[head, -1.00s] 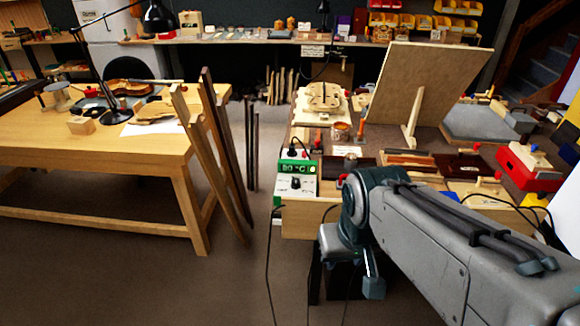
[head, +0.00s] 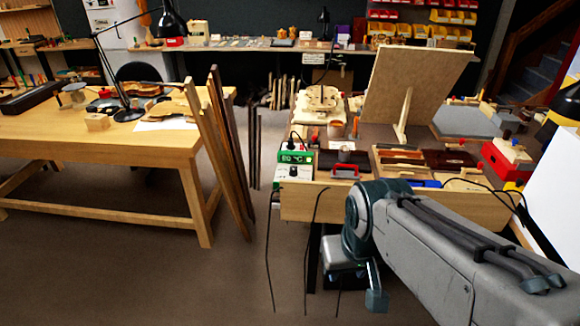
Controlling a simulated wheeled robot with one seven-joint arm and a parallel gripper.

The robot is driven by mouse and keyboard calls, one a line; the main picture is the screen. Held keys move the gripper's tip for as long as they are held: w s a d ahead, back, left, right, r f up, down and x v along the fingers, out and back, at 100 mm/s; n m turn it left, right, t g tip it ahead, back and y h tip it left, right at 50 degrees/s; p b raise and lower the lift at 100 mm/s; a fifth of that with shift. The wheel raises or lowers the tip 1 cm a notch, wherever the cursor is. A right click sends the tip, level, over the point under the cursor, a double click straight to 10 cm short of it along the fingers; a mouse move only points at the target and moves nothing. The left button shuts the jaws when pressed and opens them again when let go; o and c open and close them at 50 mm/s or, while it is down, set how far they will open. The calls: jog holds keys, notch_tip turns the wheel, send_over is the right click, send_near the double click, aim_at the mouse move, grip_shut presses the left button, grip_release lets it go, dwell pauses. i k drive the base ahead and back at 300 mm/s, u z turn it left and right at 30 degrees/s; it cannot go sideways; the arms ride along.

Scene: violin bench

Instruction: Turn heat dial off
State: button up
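The heat control box (head: 294,166) stands at the left front corner of the right-hand bench. It is green and white with a lit display that seems to read 80 °C. Its dark dial (head: 293,171) is on the lower front face, and its exact setting is too small to tell. My arm reaches in from the lower right, in front of the bench and to the right of the box. The part at the arm's far end hangs low, below the bench top. My gripper's fingers cannot be made out.
The right-hand bench (head: 400,203) carries a tilted wooden board (head: 418,88), wooden trays and a red-handled tool (head: 345,171). Cables hang down its front. Wooden strips (head: 228,150) lean on the left table (head: 100,140). The floor (head: 150,275) between and before them is clear.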

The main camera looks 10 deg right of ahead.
aim_at(292, 172)
jog(key=z, duration=0.2)
jog(key=i, duration=1.15)
jog(key=u, duration=0.4)
